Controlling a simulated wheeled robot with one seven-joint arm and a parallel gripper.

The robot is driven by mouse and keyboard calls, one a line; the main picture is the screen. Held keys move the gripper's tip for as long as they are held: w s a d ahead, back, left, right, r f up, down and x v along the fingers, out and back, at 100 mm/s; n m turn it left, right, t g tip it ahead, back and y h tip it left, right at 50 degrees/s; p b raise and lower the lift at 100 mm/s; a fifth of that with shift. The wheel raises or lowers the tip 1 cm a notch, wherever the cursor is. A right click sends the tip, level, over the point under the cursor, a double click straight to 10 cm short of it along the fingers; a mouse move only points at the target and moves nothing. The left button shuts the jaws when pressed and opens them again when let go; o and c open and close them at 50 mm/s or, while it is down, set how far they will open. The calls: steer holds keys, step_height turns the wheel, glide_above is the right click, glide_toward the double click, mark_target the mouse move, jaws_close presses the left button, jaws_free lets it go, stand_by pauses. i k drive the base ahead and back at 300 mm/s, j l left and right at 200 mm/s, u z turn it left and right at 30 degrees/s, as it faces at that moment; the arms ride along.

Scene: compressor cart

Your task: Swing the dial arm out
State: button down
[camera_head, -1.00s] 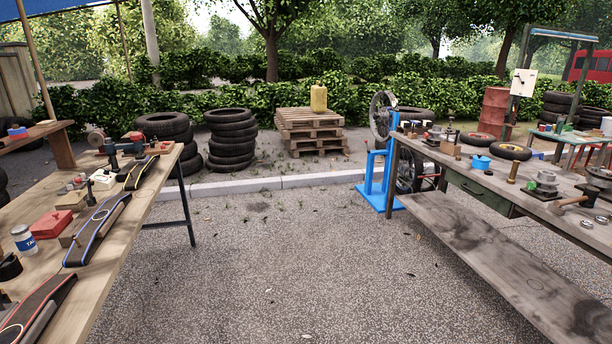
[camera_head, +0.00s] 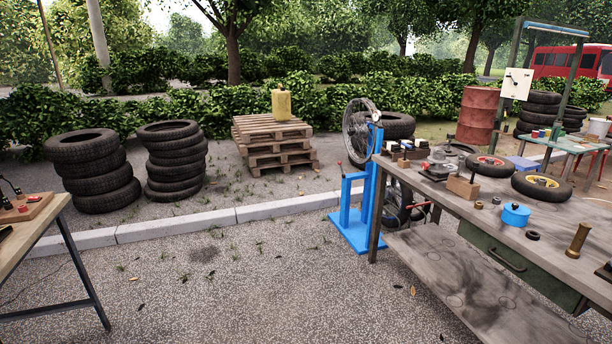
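A blue stand (camera_head: 357,210) holds a spoked wheel (camera_head: 358,132) upright on the paving, at the left end of the right-hand workbench. A small round dial (camera_head: 376,116) shows at the top of the stand's post, close to the wheel rim. The arm that bears the dial is too small to make out clearly. A small red-tipped part sticks up at the stand's left side. My gripper is not in view.
The right-hand workbench (camera_head: 425,190) bears tyres, a blue pot (camera_head: 516,214) and small parts. The left table (camera_head: 38,228) shows only its corner. Tyre stacks (camera_head: 92,170), pallets (camera_head: 272,143) and a kerb (camera_head: 180,226) stand behind. Open paving lies between the benches.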

mark_target(377, 116)
steer(key=i, duration=1.95)
steer(key=i+u, duration=0.1)
steer(key=i, duration=0.5)
steer(key=i+l+u, duration=0.1)
steer(key=i, duration=0.45)
steer(key=i+l+u, duration=0.1)
steer(key=i, duration=0.5)
steer(key=i+l, duration=0.2)
steer(key=i, duration=0.35)
steer(key=u, duration=0.05)
